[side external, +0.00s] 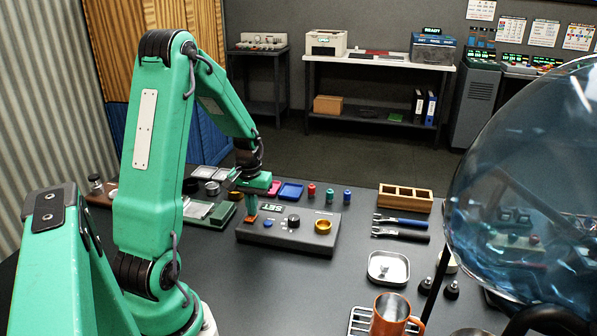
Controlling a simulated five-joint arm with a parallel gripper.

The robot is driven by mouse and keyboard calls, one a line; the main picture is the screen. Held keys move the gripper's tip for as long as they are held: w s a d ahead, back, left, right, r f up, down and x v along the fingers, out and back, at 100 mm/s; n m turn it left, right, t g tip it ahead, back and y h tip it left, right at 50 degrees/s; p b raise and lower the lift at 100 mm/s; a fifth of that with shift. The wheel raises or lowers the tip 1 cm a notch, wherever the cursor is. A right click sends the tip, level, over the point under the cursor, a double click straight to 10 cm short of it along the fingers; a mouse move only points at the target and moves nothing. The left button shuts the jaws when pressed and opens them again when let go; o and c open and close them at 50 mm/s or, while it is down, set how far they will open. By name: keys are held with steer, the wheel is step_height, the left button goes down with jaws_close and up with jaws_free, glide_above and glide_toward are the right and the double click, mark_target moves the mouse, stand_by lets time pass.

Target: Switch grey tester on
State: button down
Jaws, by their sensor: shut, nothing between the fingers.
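The grey tester (290,240) lies on the dark bench. It has a lit green display reading SET (271,208), a small blue button (268,223), a dark knob (293,220) and a brass cup (323,227) on its top. My gripper (252,211) is shut and empty. It points down over the left end of the tester, left of the display. A small orange part shows at its tips; I cannot tell whether the tips touch the tester. Any switch under them is hidden.
Red and blue small cylinders (329,195) stand behind the tester. A wooden box (405,198), two dark-handled tools (400,236), a metal tray (388,268) and an orange mug (391,314) lie to the right. A large glass globe (530,190) blocks the right side.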

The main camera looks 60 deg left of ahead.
step_height(320, 180, up, 7)
stand_by(1.2)
steer(key=d+r+m+t+y, duration=0.1)
steer(key=d+r+m, duration=0.1)
steer(key=d+r, duration=0.4)
steer(key=d+r+m+t, duration=0.1)
steer(key=d+r+m, duration=0.15)
steer(key=d, duration=0.55)
steer(key=s+d+r+m+t, duration=0.1)
steer(key=s+d+r+m, duration=0.1)
steer(key=d, duration=0.4)
steer(key=s+d+r+m+t+h, duration=0.1)
steer(key=s+d+r+m+t, duration=0.1)
steer(key=s+d, duration=0.2)
steer(key=shift+s+d+r+t, duration=0.2)
steer(key=shift+d+r+t, duration=0.1)
steer(key=shift+d, duration=0.65)
steer(key=shift+m, duration=0.25)
